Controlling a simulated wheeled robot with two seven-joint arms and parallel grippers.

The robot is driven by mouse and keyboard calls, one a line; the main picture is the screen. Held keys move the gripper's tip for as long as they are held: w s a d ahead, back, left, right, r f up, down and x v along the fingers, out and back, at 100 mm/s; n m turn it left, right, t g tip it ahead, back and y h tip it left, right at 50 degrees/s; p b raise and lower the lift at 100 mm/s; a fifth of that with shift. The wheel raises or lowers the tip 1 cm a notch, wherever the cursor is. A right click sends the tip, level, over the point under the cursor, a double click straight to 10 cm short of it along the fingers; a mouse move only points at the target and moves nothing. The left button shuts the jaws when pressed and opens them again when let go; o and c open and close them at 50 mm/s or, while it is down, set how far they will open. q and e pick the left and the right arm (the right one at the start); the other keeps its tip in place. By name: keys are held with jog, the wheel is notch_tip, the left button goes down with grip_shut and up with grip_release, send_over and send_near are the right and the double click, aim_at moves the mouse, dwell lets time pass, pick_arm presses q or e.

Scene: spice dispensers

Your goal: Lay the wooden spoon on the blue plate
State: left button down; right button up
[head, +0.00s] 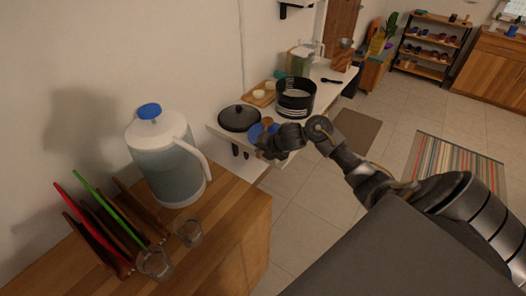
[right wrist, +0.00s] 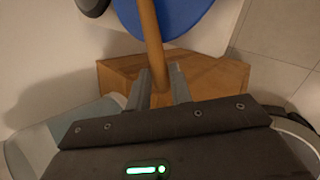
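The wooden spoon (right wrist: 151,40) runs up from between the fingers of my right gripper (right wrist: 161,82) in the right wrist view, its handle filling the gap. Its upper part crosses in front of the blue plate (right wrist: 187,22); I cannot tell if it touches. In the head view my right gripper (head: 268,148) is at the near end of the white counter, by the blue plate (head: 255,133). The gripper and arm hide part of the plate, and the spoon's brown head (head: 267,121) shows over it. My left gripper is not in view.
A black lidded pan (head: 239,118) and a black pot (head: 295,97) stand beside the plate. A wooden cabinet (head: 235,225) in front holds a large jug (head: 168,160), two glasses (head: 188,233) and a rack of coloured boards (head: 105,225). The floor right of the counter is open.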

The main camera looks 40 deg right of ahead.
jog(key=o, duration=0.3)
jog(key=shift+r, duration=0.1)
jog(key=p+v, duration=0.2)
jog(key=v, duration=1)
